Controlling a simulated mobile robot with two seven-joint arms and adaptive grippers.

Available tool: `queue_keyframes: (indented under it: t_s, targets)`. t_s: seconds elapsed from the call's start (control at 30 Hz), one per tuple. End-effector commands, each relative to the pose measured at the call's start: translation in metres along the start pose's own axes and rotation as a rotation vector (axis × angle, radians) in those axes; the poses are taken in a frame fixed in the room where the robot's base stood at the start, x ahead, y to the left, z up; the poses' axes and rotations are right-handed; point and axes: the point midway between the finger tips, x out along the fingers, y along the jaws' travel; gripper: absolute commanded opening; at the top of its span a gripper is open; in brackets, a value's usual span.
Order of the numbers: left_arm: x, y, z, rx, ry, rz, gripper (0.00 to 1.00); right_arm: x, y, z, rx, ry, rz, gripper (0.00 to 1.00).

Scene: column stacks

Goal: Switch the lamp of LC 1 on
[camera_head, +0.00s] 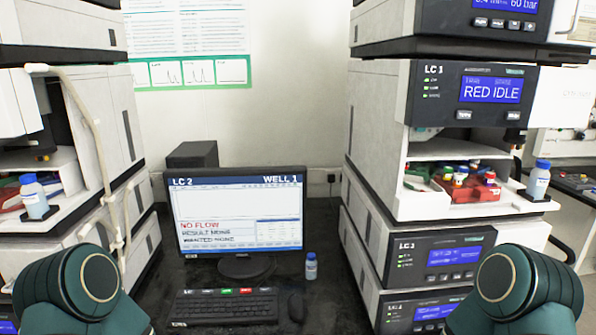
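The LC 1 stack stands on the right. Below the open vial bay is another LC 1 module (438,257) with a blue display and small buttons. A further module with a blue display (435,312) sits under it, partly cut off by the frame. The display writing on these lower two is too small to read, and I cannot tell which module holds the lamp. Neither gripper is in view; only my arm links show at the bottom left and bottom right corners.
A monitor (240,212) headed LC 2 and WELL 1 shows NO FLOW. A keyboard (222,306), mouse (297,307) and small bottle (311,267) are on the dark bench. Another stack (70,120) stands left. A bottle (538,180) stands on the right stack's tray.

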Motion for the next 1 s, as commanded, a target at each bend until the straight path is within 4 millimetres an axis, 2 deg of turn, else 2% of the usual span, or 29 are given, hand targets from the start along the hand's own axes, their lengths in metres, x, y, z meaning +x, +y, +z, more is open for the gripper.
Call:
queue_keyframes:
  t_s: [0.03, 0.17, 0.2, 0.23, 1.0]
  targets:
    - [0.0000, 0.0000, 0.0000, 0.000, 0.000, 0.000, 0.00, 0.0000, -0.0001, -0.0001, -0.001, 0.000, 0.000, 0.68]
    - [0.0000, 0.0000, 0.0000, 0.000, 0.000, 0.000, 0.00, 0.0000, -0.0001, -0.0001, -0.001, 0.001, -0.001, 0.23]
    - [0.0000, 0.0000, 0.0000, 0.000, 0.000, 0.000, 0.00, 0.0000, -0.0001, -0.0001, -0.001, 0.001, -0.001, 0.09]
    - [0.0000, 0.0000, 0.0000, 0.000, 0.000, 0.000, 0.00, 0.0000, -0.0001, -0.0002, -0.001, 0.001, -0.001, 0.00]
    - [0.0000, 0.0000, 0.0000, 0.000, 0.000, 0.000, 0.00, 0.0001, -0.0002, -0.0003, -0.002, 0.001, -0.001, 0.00]
